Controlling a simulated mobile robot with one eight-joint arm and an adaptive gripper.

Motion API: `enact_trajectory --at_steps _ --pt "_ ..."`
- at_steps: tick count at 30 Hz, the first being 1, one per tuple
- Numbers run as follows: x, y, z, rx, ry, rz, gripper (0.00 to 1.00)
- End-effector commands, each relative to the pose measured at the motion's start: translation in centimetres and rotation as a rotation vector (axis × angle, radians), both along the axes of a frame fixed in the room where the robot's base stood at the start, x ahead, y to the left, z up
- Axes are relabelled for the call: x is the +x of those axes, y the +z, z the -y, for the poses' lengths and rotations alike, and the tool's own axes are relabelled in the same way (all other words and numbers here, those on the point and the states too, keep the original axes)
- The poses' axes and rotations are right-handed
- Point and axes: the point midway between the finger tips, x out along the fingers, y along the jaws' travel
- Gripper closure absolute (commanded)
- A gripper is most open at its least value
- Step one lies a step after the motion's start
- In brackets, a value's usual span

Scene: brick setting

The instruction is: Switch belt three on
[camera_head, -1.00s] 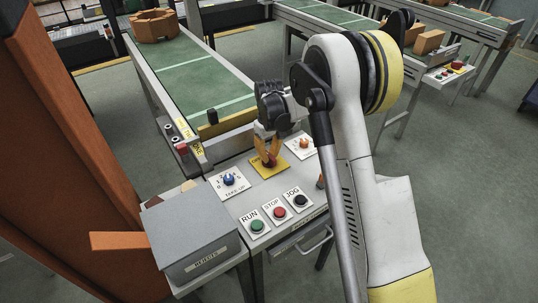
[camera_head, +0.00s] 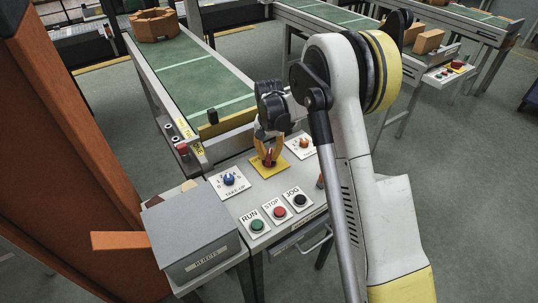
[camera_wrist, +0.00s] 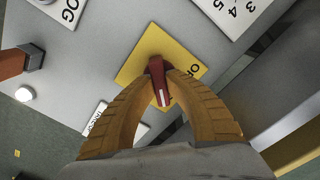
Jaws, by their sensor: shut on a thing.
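A red switch knob (camera_wrist: 160,84) with a white line on it stands on a yellow square plate (camera_wrist: 138,68) on the control panel. The plate also shows in the head view (camera_head: 260,171); its lettering is partly hidden by a finger. My gripper (camera_wrist: 161,72) has its two ribbed orange fingers shut on the knob, one on each side. In the head view my gripper (camera_head: 268,158) reaches down to the plate, and the knob is mostly covered by the fingers.
The panel also carries a blue TAKE UP dial (camera_head: 228,180), an orange dial (camera_head: 304,143), and green RUN (camera_head: 257,225), red STOP (camera_head: 280,212) and black JOG (camera_head: 301,200) buttons. A grey REJECTS box (camera_head: 190,232) stands front left. A green conveyor belt (camera_head: 190,75) runs behind.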

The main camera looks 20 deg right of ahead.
Motion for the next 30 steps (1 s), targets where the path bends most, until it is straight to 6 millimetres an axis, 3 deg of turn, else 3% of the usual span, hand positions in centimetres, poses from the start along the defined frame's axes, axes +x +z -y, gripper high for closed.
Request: enact_trajectory --at_steps 21,22,24,30 --pt "-0.03 -0.04 0.01 0.0 -0.07 -0.001 1.0" --pt "-0.04 -0.04 0.01 0.0 -0.07 -0.001 0.76" --pt "-0.03 -0.04 0.01 0.0 -0.07 -0.001 0.62" --pt "-0.01 -0.02 0.01 0.0 -0.069 0.0 0.62"
